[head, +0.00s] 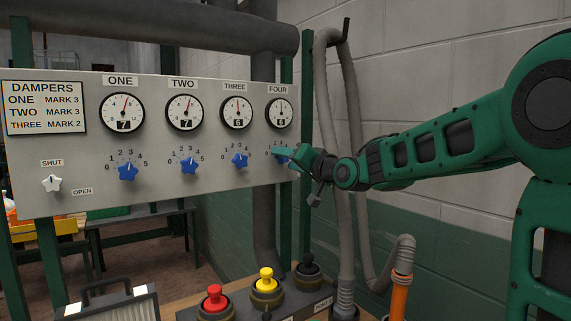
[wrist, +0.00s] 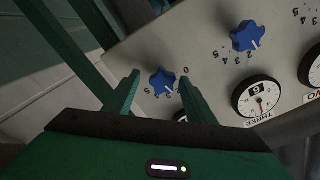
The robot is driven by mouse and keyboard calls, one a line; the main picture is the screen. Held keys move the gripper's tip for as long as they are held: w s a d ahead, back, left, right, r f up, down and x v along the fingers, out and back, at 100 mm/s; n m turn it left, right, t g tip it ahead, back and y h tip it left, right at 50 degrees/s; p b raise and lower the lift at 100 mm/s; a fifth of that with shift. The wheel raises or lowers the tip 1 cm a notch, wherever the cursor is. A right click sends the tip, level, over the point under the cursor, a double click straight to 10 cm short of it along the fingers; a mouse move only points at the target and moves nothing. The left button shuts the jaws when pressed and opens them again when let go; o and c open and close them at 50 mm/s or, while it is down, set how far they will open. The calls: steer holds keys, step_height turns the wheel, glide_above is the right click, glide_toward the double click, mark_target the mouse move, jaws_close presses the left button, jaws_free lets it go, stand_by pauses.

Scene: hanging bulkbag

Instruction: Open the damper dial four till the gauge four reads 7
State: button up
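Dial four is a blue star-shaped knob (wrist: 163,80) at the right end of the grey panel, under gauge four (head: 278,112). Gauge four's needle points about straight up; its small number window is too small to read surely. My gripper (head: 288,157) is at dial four and covers part of it in the head view. In the wrist view my gripper (wrist: 160,76) is open, with one finger on each side of the knob and small gaps showing. The knob's white mark points to the lower right there, around the middle of its scale. Part of the scale is hidden by a finger.
Dial three (head: 240,160) and gauge three (head: 236,111) are close on the left, with dials two and one beyond. A signboard (head: 44,107) lists marks for dampers one to three. Red, yellow and black push buttons (head: 266,280) stand below. A grey hose (head: 330,120) hangs behind my arm.

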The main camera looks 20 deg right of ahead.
steer(key=shift+s+a, duration=0.1)
steer(key=v, duration=1)
steer(key=shift+s, duration=0.25)
